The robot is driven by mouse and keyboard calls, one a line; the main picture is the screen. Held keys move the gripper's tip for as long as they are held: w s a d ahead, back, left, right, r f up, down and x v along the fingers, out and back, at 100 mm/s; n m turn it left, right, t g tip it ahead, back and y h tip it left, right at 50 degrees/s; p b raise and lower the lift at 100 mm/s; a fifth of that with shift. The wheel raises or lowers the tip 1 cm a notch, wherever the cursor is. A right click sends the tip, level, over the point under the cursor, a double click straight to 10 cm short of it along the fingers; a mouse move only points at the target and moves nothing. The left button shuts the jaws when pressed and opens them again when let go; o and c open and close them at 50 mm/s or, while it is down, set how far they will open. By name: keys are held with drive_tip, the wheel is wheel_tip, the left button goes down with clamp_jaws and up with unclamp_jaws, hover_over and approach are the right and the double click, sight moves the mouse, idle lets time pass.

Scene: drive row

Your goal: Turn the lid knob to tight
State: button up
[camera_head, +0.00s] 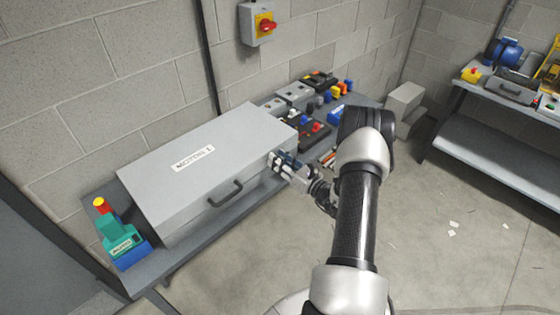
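A large grey box with a closed lid (200,150) sits on a bench, with a white label on top and a dark handle (224,195) on its front. My gripper (277,159) is at the right end of the box's front face, touching it or very close to it. The lid knob cannot be made out; the gripper covers that part of the front. The fingers are too small in view to tell whether they are open or shut on something.
A green and blue device (121,243) stands left of the box. Several small parts and grey units crowd the bench (172,262) to the right. A red switch (267,25) is on the wall. Another bench (500,158) stands far right, with open floor between.

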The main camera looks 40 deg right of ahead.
clamp_jaws()
drive_tip(key=m, duration=0.6)
drive_tip(key=shift+m, duration=0.3)
drive_tip(key=m+p, duration=0.1)
drive_tip(key=m, duration=0.4)
drive_tip(key=shift+d+f, duration=0.1)
drive_tip(key=m, duration=0.4)
drive_tip(key=shift+m+p, duration=0.3)
drive_tip(key=shift+p, duration=0.05)
idle(0.4)
